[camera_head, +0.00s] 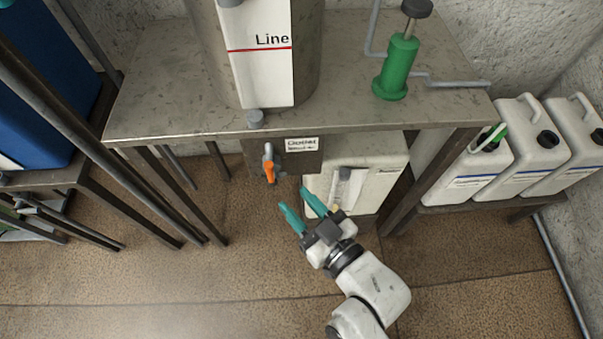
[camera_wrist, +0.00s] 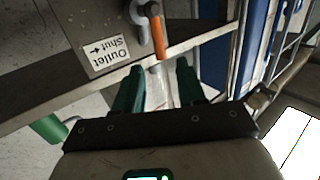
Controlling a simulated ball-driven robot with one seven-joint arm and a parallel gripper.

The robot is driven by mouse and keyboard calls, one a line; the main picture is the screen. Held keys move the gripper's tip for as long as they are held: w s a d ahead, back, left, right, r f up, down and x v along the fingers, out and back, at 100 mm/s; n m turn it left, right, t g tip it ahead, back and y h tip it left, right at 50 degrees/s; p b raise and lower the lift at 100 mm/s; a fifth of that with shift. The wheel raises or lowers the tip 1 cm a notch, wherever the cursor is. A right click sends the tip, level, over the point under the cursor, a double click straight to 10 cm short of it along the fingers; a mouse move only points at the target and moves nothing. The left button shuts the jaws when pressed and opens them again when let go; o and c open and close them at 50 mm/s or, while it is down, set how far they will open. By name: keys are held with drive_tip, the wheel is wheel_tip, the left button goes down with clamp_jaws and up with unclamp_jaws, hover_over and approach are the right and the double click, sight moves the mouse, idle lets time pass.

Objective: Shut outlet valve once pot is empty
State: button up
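The outlet valve has an orange lever (camera_head: 269,172) on a grey pivot, mounted on a metal plate under the table's front edge. In the head view the lever hangs roughly downward. In the wrist view the orange lever (camera_wrist: 158,38) stands just beyond my fingertips. A label (camera_wrist: 106,53) beside it reads "Outlet Shut" with an arrow. The steel pot (camera_head: 310,50) stands on the table above; its inside is out of view. My gripper (camera_head: 295,198) is open, its two green fingers apart and empty, below and right of the lever. It also shows in the wrist view (camera_wrist: 157,85).
A metal table (camera_head: 160,110) with legs stands in front of me. A white container (camera_head: 375,165) sits beneath it, close behind my gripper. A green pump-like device (camera_head: 398,65) stands on top. White canisters (camera_head: 545,150) line the right. Brown floor at left front is clear.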

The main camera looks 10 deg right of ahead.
sight(271, 171)
drive_tip(key=shift+t, duration=0.3)
drive_tip(key=p+x, duration=0.1)
drive_tip(key=x, duration=0.4)
drive_tip(key=p+x, duration=0.1)
drive_tip(key=x, duration=0.4)
drive_tip(key=shift+w+a+r, duration=0.1)
drive_tip(key=shift+w+r, duration=0.05)
drive_tip(key=shift+r, duration=0.1)
drive_tip(key=shift+c, duration=0.5)
clamp_jaws()
